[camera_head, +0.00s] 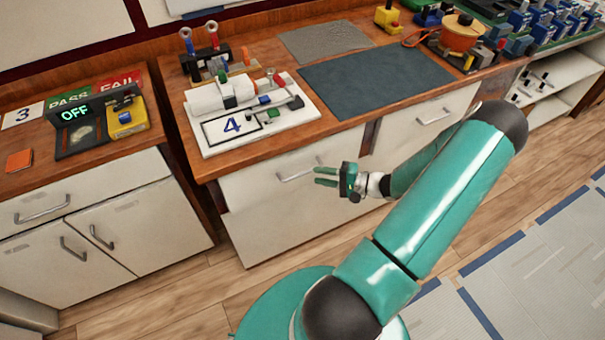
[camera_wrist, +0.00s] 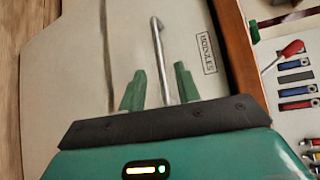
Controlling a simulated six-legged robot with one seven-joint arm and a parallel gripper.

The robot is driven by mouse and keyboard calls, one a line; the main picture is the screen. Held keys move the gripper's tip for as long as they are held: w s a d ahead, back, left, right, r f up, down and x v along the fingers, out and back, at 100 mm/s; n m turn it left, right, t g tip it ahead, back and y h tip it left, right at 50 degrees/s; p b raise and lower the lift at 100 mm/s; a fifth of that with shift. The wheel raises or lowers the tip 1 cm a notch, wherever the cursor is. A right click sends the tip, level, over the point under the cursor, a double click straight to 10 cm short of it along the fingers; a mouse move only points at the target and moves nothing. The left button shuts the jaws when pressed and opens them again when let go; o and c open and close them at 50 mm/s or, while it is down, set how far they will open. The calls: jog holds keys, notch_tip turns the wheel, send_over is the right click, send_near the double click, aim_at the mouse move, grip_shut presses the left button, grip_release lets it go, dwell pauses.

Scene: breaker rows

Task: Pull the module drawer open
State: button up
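The module drawer (camera_head: 265,195) is the pale front under the wooden counter with the number 4 board. In the wrist view its front (camera_wrist: 85,60) bears a MODULES label (camera_wrist: 207,53). It looks closed, flush under the counter edge. Its metal bar handle (camera_head: 290,177) shows just left of my gripper (camera_head: 325,176) in the head view. In the wrist view the handle (camera_wrist: 158,45) runs between the two green fingers of my gripper (camera_wrist: 160,85). The fingers are apart, with a gap on each side of the bar. I cannot tell how deep the handle lies between them.
A second drawer (camera_head: 440,108) with its own handle is to the right. The counter edge (camera_wrist: 237,50) lies close beside the drawer front. A white board with parts (camera_head: 245,112) stands on the counter above. A cabinet (camera_head: 130,225) is at left. The wood floor in front looks clear.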

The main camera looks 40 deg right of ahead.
aim_at(303, 173)
jog(key=x, duration=0.6)
jog(key=shift+w+a, duration=0.15)
jog(key=shift+a, duration=0.05)
grip_shut()
